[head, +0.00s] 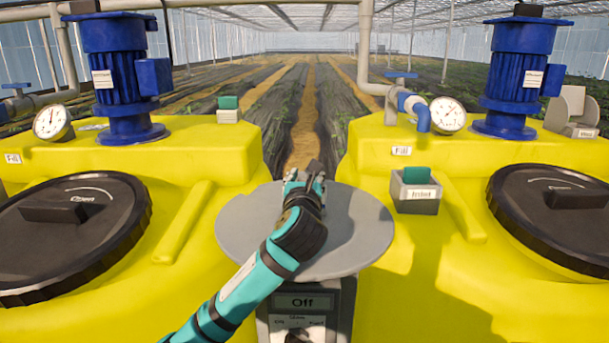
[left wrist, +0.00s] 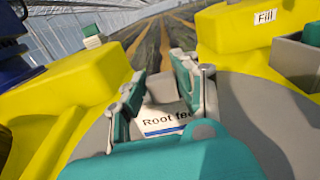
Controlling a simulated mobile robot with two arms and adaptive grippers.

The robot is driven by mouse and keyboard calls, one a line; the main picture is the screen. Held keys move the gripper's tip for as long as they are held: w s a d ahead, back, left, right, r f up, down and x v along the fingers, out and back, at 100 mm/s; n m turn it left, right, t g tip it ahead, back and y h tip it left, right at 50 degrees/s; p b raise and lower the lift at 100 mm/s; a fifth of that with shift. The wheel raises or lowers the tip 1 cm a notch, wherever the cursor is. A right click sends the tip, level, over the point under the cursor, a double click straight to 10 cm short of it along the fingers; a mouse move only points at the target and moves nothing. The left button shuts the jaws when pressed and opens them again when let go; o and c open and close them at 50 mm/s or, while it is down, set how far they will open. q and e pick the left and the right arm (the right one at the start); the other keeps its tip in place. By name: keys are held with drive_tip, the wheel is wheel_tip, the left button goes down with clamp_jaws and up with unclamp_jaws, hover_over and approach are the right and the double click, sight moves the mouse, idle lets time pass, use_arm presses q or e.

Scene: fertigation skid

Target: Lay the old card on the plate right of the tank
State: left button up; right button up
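A card reading "Root fee…" (left wrist: 168,122), with a blue stripe, shows in the left wrist view. A grey block (left wrist: 160,90) on its far side sits between my left gripper's fingertips, which appear to touch it on both sides. In the head view my left gripper (head: 306,180) is over the far middle of the round grey plate (head: 245,225), between the two yellow tanks; the card is mostly hidden by the hand there. I cannot tell whether the card touches the plate. The left yellow tank (head: 190,150) stands beside the plate. My right gripper is out of view.
The right yellow tank (head: 460,270) borders the plate. It carries a grey holder with a green top (head: 416,190), a gauge (head: 447,115) and a blue motor (head: 520,75). A green-topped block (head: 229,108) is on the left tank. A box reading "Off" (head: 303,303) is below the plate's front. The plate's sides are bare.

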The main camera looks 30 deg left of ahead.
use_arm(q)
drive_tip(key=o, duration=0.4)
drive_tip(key=shift+r, duration=0.15)
drive_tip(key=shift+b+v, duration=1.15)
drive_tip(key=shift+v, duration=4.85)
